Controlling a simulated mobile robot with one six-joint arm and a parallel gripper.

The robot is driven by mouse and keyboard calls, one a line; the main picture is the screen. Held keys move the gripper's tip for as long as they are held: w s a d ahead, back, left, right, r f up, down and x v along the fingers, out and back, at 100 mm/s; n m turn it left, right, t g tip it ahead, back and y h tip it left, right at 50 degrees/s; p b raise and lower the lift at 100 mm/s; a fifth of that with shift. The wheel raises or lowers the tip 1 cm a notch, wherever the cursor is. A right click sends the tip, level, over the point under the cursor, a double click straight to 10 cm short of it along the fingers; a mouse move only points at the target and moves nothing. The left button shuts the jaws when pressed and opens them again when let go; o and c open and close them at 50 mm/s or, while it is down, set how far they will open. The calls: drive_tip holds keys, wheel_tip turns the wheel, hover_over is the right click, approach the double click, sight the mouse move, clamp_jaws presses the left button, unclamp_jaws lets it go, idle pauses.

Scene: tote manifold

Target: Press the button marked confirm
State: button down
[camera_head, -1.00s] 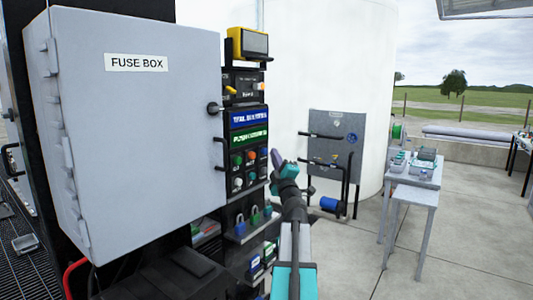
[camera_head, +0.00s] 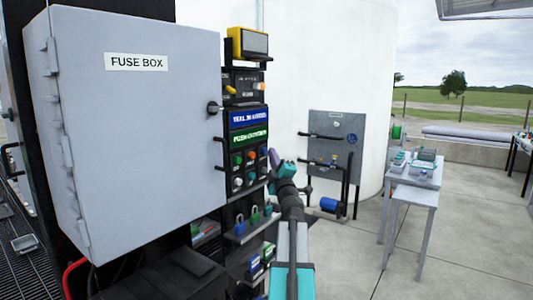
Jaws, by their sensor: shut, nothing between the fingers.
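A dark control panel (camera_head: 232,178) stands just right of the fuse box, with blue and green label strips above its buttons. Its coloured buttons include a green one (camera_head: 238,160), a red one (camera_head: 250,153) and pale ones below. The lettering is too small to read, so I cannot tell which button is marked confirm. My gripper (camera_head: 273,159) is shut and empty, its tip close to the right side of the button rows. I cannot tell whether it touches the panel.
The large grey fuse box (camera_head: 135,130) fills the left and stands out beside the panel. Padlocks (camera_head: 254,215) sit on a shelf below the buttons. A grey panel with pipes (camera_head: 336,145) and a table (camera_head: 414,180) stand to the right, with open floor between.

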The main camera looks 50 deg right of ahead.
drive_tip(key=shift+w, duration=0.6)
idle(1.1)
drive_tip(key=shift+s+p, duration=0.35)
drive_tip(key=shift+s, duration=0.65)
drive_tip(key=shift+s, duration=0.15)
drive_tip(key=s+p, duration=0.2)
drive_tip(key=s, duration=0.2)
drive_tip(key=shift+s, duration=0.4)
idle(1.0)
